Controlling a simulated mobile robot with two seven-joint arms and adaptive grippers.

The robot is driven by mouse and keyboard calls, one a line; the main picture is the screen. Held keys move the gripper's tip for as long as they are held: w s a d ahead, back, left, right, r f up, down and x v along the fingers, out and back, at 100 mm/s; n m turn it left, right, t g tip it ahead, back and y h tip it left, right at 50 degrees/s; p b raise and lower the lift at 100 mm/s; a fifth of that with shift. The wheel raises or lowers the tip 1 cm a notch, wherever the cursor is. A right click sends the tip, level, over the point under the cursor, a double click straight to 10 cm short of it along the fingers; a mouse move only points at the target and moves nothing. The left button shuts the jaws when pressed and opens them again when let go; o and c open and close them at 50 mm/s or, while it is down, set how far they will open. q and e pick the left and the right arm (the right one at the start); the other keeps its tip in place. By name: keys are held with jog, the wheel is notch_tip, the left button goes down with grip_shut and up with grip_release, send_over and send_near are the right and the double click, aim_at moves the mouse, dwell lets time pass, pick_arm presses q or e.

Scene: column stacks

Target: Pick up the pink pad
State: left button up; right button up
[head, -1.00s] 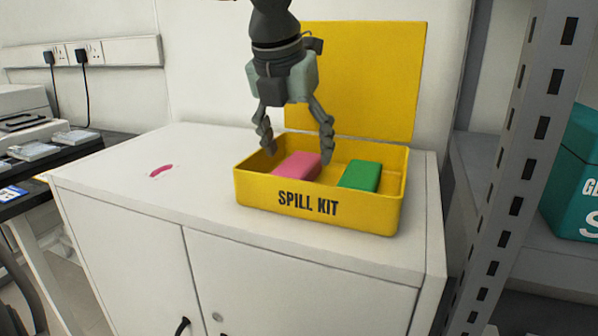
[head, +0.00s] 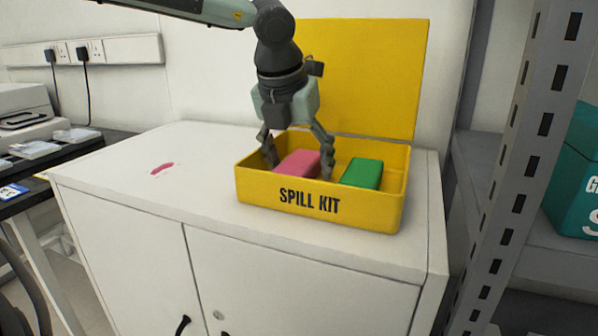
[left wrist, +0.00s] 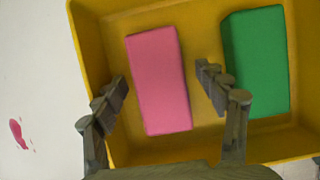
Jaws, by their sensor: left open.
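The pink pad (head: 298,163) lies in the left part of the yellow spill kit box (head: 255,191), with a green pad (head: 362,173) to its right. My left gripper (head: 298,170) is open, fingers down inside the box, one on each side of the pink pad. In the left wrist view, the pink pad (left wrist: 159,80) lies between the open fingertips (left wrist: 160,82), with a gap on both sides. The right finger sits between the pink pad and the green pad (left wrist: 256,62). My right gripper does not show.
The box stands on a white cabinet (head: 130,185), its yellow lid (head: 375,80) upright behind. A pink spill (head: 162,168) marks the cabinet top at left, which is otherwise clear. A grey perforated shelf post (head: 510,170) stands close at right.

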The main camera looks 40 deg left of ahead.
aim_at(302, 157)
pick_arm(q)
jog(key=shift+f+b, duration=0.15)
jog(key=shift+b, duration=0.25)
pick_arm(e)
jog(key=shift+f, duration=0.5)
pick_arm(q)
jog(key=c, duration=1.2)
jog(key=shift+c, duration=0.2)
pick_arm(e)
jog(key=shift+r, duration=0.2)
